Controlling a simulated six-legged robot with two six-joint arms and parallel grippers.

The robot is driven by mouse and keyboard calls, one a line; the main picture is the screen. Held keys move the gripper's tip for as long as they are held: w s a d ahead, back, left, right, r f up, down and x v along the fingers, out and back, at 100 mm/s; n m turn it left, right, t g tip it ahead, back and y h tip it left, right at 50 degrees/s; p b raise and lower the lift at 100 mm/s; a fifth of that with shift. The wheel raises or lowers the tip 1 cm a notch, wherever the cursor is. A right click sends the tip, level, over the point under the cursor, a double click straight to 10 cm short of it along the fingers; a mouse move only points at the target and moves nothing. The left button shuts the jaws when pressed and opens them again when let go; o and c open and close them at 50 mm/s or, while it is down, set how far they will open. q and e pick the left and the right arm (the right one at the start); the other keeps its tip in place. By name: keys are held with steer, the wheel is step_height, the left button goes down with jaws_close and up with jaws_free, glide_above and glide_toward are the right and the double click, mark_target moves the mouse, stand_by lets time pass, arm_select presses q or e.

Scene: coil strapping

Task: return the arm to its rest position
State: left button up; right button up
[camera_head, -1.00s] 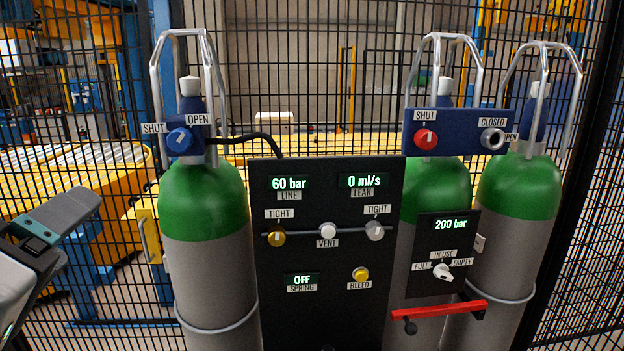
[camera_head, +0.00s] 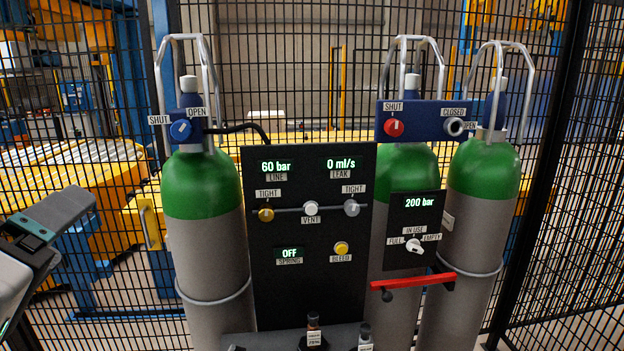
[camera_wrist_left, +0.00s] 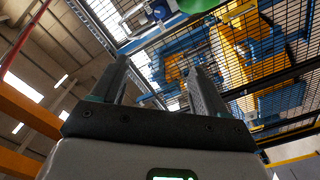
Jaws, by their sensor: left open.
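My left gripper (camera_head: 40,238) is at the left edge of the head view, left of the gas cylinders and apart from them. In the left wrist view the left gripper (camera_wrist_left: 155,88) has its two dark fingers spread with nothing between them. It points up toward the mesh fence and the roof. My right gripper is in neither view.
A left green-topped cylinder (camera_head: 200,230) with a blue valve knob (camera_head: 180,130) stands beside a black panel (camera_head: 310,235). Two more cylinders stand at right, with a red handle (camera_head: 412,281) in front. Small bottles (camera_head: 313,330) show at the bottom. Mesh fence stands behind.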

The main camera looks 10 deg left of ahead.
arm_select(q)
steer(key=w+f+m+g+y+b, duration=0.25)
steer(key=w+f, duration=0.45)
steer(key=f, duration=0.5)
steer(key=w+f+m+g+y+b, duration=0.1)
steer(key=w+f+g, duration=0.2)
steer(key=w+f, duration=0.65)
step_height(320, 180, down, 23)
steer(key=w+m+g+h+b, duration=0.1)
steer(key=m+g, duration=0.1)
steer(key=m, duration=0.3)
steer(key=s+d+f+m+g+h+b, duration=0.1)
steer(key=s+d+f+g+h, duration=0.3)
steer(key=f, duration=0.8)
steer(key=s+d+f+m+g+h+b, duration=0.15)
steer(key=s+f, duration=0.45)
steer(key=f, duration=0.7)
steer(key=s+d+f+g+h, duration=0.4)
steer(key=s+d, duration=0.5)
steer(key=s, duration=0.4)
steer(key=shift+s+d+f+h+p, duration=0.15)
steer(key=shift+s+f+h+p, duration=0.15)
steer(key=shift+f+h, duration=0.15)
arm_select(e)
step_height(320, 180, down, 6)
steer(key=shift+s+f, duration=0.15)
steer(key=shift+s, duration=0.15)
